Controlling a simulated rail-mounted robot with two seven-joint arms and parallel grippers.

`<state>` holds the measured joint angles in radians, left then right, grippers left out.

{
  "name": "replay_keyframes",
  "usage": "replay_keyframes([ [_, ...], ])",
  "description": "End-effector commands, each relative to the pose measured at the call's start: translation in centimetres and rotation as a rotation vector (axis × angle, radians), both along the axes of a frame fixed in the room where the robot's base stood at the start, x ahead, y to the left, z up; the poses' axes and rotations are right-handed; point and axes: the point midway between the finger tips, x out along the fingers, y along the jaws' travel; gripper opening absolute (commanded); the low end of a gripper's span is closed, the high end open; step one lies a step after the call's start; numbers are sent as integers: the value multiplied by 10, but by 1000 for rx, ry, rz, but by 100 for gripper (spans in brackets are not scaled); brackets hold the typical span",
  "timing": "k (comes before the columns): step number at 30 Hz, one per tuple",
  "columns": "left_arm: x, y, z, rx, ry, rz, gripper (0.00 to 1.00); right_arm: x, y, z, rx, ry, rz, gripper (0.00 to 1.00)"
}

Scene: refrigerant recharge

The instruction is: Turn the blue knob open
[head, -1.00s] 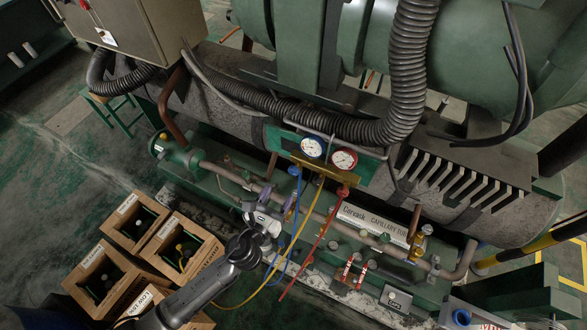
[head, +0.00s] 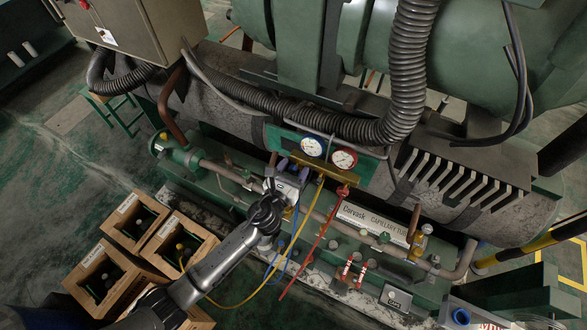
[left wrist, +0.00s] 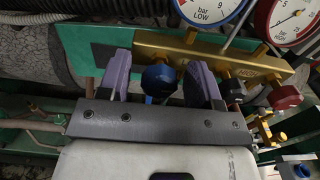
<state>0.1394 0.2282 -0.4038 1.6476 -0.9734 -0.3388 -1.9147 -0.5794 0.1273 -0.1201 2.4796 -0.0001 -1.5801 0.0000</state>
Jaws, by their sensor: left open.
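The blue knob (left wrist: 158,78) is round and sits at the left end of the brass gauge manifold (left wrist: 215,55), below the blue-rimmed low gauge (left wrist: 208,6). In the head view the manifold (head: 325,174) shows with the knob largely hidden by my gripper. My left gripper (left wrist: 161,66) is open, with its two purple fingers on either side of the blue knob and a gap showing on each side. In the head view my left gripper (head: 283,166) is at the manifold's left end. My right gripper is not in view.
The red-rimmed high gauge (head: 344,158) and a red knob (left wrist: 286,97) are to the right. Blue, yellow and red hoses (head: 320,241) hang below the manifold. Open wooden crates (head: 125,210) stand on the floor at lower left. A thick corrugated hose (head: 403,80) hangs above.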

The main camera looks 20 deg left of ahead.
Motion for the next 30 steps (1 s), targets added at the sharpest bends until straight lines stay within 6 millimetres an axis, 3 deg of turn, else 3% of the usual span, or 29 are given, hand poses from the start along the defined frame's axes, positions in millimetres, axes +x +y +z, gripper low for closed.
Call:
replay_keyframes([
  [2,0,0,0,0,0,0,59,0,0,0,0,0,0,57],
  [18,0,0,0,-1,0,0,10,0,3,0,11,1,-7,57],
  [30,0,0,0,-116,10,-1,10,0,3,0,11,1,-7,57],
])
